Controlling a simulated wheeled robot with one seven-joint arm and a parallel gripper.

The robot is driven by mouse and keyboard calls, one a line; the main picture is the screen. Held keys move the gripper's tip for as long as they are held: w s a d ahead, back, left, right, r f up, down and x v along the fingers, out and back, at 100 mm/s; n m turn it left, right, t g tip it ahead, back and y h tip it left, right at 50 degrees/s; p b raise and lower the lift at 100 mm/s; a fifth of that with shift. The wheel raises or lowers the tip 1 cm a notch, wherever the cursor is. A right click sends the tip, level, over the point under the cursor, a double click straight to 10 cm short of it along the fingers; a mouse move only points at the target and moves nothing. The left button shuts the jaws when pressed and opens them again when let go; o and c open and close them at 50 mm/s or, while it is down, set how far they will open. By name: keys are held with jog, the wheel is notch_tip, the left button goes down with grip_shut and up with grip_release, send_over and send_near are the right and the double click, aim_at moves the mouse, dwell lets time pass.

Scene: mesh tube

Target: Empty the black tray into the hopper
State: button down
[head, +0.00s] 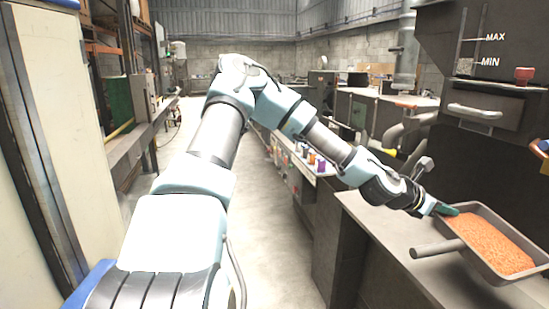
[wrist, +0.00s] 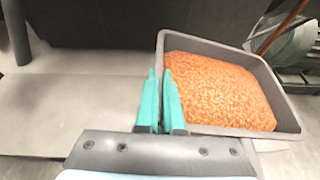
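The black tray, dark grey here (head: 484,262), is full of orange granules (head: 492,243) and sits level at the right, at or just above the counter top. Its round handle (head: 435,249) points left. In the wrist view the tray (wrist: 290,112) fills the upper right. My gripper (head: 446,209) is at the tray's far left corner. Its teal fingers (wrist: 161,85) are close together, one on each side of the tray wall, and look shut on it. The dark machine with MAX and MIN marks (head: 450,50) is likely the hopper; its opening is not in view.
The counter top (head: 385,235) is bare left of the tray. The machine front has a bar handle (head: 475,112) and a red knob (head: 524,74) above the tray. Pale cabinets (head: 40,140) stand at the left. The aisle floor (head: 265,210) is clear.

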jog(key=w+a+f+n+t+y, duration=0.3)
jog(key=w+a+f+n+y, duration=0.1)
jog(key=a, duration=1.3)
jog(key=w+a+f+n+t+y, duration=0.4)
jog(key=a+f, duration=0.4)
jog(key=a, duration=1)
jog(key=w+a+f+n+t+y, duration=0.4)
jog(key=w+a+f+n+y, duration=0.1)
jog(key=a, duration=1.2)
jog(key=w+f+n, duration=0.1)
jog(key=n, duration=0.1)
jog(key=shift+a+n, duration=0.35)
jog(key=shift+n, duration=0.05)
